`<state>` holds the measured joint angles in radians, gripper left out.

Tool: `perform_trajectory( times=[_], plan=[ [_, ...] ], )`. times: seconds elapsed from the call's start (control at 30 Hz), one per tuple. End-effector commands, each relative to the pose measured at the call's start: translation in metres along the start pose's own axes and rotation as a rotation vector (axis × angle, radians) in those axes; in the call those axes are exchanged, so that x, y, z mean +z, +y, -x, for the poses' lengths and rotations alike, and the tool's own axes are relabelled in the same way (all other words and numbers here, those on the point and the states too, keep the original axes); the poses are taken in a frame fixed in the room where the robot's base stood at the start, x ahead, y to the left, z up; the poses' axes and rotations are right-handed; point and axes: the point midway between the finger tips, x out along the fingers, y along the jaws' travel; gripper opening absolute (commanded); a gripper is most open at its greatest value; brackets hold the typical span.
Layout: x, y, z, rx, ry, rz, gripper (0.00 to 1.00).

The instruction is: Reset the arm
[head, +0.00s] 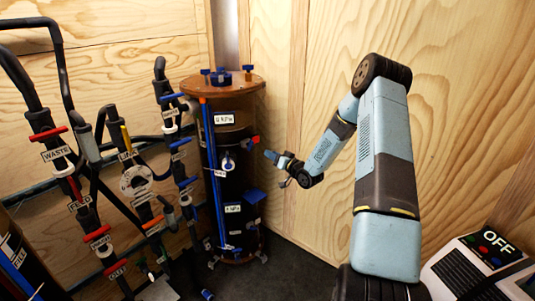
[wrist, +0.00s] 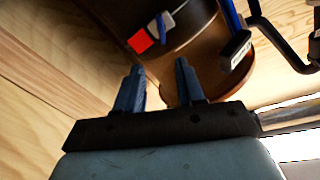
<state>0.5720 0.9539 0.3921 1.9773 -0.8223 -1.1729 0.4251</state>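My arm reaches up from the lower right in the head view and bends down to the left. My gripper (head: 271,156) is at its end, just right of the dark cylindrical filter tank (head: 234,185). In the wrist view my gripper (wrist: 159,80) shows two blue-grey fingers standing apart, with nothing between them. Beyond the fingertips is the brown rim of the tank (wrist: 190,60). A red square tag (wrist: 140,40) beside a grey and blue valve is on the tank, close ahead of the fingers but apart from them.
Black pipes with labelled valves, among them a WASTE label (head: 57,154), stand left of the tank. Plywood walls (head: 460,90) close in behind and to the right. A box marked OFF (head: 497,247) is at the lower right. Dark floor (head: 300,265) lies clear between tank and arm.

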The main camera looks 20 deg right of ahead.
Motion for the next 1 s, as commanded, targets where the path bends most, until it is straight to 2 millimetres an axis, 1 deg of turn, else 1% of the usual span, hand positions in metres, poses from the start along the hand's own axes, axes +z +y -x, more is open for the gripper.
perform_trajectory(
  times=[0.13,0.43,0.57,0.67,0.8,1.0],
  plan=[
    [0.0,0.0,0.005,0.0,0.0,0.0,0.38],
    [0.0,0.0,0.006,0.001,-0.001,0.001,0.38],
    [-0.007,-0.004,0.005,0.013,-0.021,0.022,0.38],
    [-0.019,-0.013,0.003,0.04,-0.062,0.062,0.38],
    [-0.04,-0.028,0.003,0.1,-0.144,0.137,0.38],
    [-0.073,-0.052,0.013,0.197,-0.251,0.236,0.38]
  ],
)
